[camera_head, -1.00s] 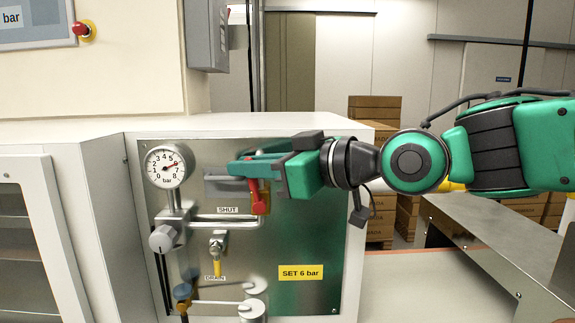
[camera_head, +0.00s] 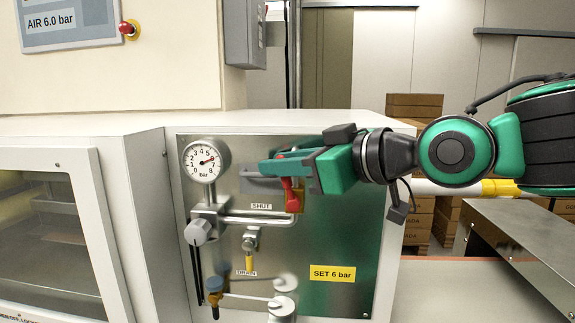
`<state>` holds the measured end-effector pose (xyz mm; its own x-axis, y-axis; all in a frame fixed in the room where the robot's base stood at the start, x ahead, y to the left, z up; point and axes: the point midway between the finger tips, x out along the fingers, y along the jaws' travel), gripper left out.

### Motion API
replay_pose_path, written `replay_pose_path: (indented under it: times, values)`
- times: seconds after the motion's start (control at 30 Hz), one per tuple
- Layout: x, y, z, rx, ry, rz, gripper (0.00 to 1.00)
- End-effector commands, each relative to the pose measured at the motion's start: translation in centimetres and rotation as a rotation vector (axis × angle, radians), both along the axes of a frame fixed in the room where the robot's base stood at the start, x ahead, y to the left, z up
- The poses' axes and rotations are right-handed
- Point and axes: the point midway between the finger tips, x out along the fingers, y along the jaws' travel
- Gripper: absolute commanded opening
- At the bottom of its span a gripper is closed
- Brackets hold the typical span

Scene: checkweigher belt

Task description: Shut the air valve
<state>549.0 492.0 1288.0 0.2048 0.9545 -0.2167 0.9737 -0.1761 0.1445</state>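The air valve's red lever (camera_head: 290,193) is on the steel panel (camera_head: 335,225), to the right of the SHUT label (camera_head: 261,206). The lever points mostly downward, and its upper part is hidden by my gripper.
A round gauge (camera_head: 206,161) reads about 6 bar, and the display (camera_head: 50,22) says AIR 6.0 bar. A metal housing (camera_head: 520,240) stands at right.

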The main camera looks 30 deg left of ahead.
Motion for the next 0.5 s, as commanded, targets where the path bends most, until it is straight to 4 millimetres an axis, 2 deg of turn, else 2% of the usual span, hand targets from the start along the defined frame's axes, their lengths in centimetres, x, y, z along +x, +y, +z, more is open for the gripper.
replay_pose_path:
  times: [0.17, 0.5]
  values:
    - [-0.2, -1.1, 0.3, 0.001, -0.001, -0.001, 0.21]
    - [-1.3, -6.9, 1.6, 0.001, -0.002, -0.004, 0.21]
